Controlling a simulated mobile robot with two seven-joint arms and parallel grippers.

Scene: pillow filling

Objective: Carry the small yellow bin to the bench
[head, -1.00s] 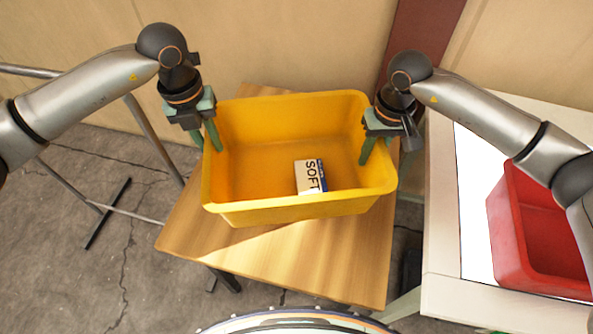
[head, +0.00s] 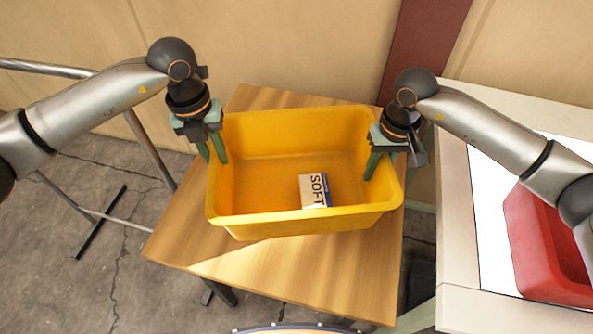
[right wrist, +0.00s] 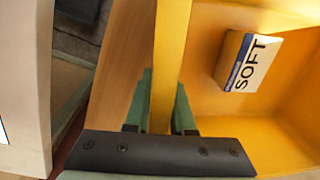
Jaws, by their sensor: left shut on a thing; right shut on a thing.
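The yellow bin (head: 300,222) is over a small wooden table in the head view; I cannot tell whether it touches the top. A white box marked SOFT (head: 315,190) lies inside it and also shows in the right wrist view (right wrist: 248,62). My left gripper (head: 212,156) is shut on the bin's left wall. My right gripper (head: 377,164) is shut on the bin's right wall. In the right wrist view its green fingers (right wrist: 160,105) straddle the yellow wall (right wrist: 168,65). The fingertips inside the bin are partly visible.
The wooden table (head: 290,275) has bare top in front of the bin. A white-topped table (head: 455,215) stands at right with a red bin (head: 540,250). A metal rail frame (head: 150,145) stands at left. A wall is close behind.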

